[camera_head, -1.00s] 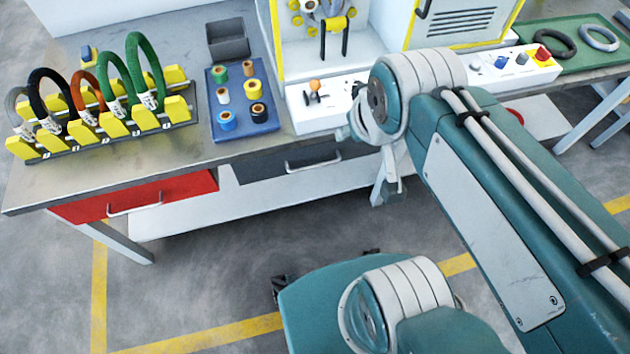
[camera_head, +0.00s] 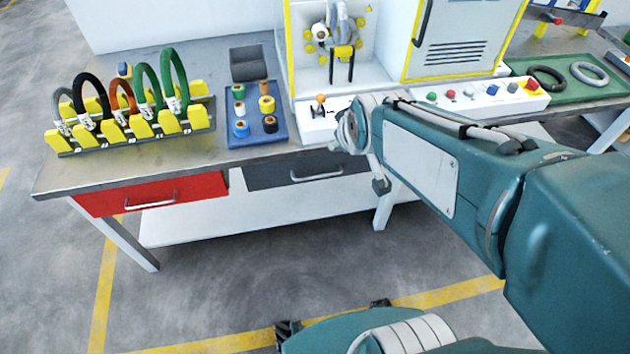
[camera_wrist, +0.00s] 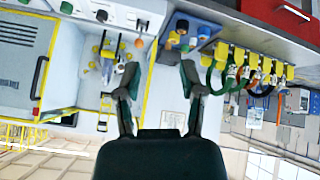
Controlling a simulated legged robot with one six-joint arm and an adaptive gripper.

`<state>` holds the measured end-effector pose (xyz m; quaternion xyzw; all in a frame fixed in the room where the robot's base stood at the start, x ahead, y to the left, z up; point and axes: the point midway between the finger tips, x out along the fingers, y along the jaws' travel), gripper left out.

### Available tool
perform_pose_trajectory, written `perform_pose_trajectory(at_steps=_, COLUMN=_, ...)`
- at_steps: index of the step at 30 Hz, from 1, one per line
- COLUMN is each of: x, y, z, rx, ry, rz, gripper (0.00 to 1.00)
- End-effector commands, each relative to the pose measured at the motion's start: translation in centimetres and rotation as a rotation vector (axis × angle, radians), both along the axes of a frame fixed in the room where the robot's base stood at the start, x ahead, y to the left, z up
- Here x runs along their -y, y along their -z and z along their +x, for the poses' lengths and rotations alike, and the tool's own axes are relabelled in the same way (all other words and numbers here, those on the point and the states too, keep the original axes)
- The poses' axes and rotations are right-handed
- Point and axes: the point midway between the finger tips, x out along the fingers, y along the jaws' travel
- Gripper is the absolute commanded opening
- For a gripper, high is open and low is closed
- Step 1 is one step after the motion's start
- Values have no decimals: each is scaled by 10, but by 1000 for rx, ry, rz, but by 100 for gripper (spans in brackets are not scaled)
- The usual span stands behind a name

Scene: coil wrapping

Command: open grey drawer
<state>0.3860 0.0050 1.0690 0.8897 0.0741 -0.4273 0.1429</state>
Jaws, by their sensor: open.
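The grey drawer (camera_head: 265,178) is under the bench top in the head view, right of the red drawer, and looks closed. Its pale bar handle (camera_head: 316,175) runs across its front, and my arm is close to its right end. The grey drawer cannot be made out in the wrist view. My gripper (camera_wrist: 158,80) shows in the wrist view with its two dark fingers spread apart and nothing between them. In the head view my wrist hides most of the gripper, near the drawer's right end.
The red drawer (camera_head: 150,194) is closed at the left. On the bench stand a coil rack (camera_head: 130,128), a blue tray of tape rolls (camera_head: 256,125), a grey bin (camera_head: 253,63) and a control box (camera_head: 480,100). A bench leg (camera_head: 385,207) stands below my wrist.

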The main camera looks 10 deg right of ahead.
Motion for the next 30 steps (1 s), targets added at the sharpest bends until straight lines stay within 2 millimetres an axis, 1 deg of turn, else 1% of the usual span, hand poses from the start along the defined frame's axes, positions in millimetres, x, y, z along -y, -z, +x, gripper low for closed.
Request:
perform_pose_trajectory(at_steps=1, x=-1, y=8, z=11, rx=8, ry=-20, rz=-15, gripper=51)
perform_pose_trajectory(at_steps=5, x=-2, y=26, z=43, rx=55, ry=-87, rz=-71, gripper=51)
perform_pose_trajectory(at_steps=8, x=-3, y=46, z=70, rx=99, ry=-144, rz=-124, gripper=51)
perform_pose_trajectory(at_steps=12, x=-4, y=75, z=104, rx=162, ry=-222, rz=-205, gripper=51)
perform_pose_trajectory(at_steps=15, x=-5, y=99, z=124, rx=207, ry=-274, rz=-267, gripper=51)
perform_pose_trajectory(at_steps=17, x=-6, y=114, z=135, rx=233, ry=-304, rz=-305, gripper=51)
perform_pose_trajectory(at_steps=18, x=-6, y=124, z=141, rx=250, ry=-324, rz=-331, gripper=51)
perform_pose_trajectory(at_steps=22, x=-8, y=159, z=159, rx=305, ry=-384, rz=-420, gripper=51)
perform_pose_trajectory(at_steps=26, x=-9, y=194, z=171, rx=360, ry=-440, rz=-513, gripper=51)
perform_pose_trajectory(at_steps=27, x=-9, y=206, z=173, rx=374, ry=-457, rz=-542, gripper=51)
perform_pose_trajectory(at_steps=29, x=-9, y=223, z=175, rx=398, ry=-480, rz=-587, gripper=51)
perform_pose_trajectory(at_steps=30, x=-10, y=235, z=176, rx=413, ry=-495, rz=-617, gripper=51)
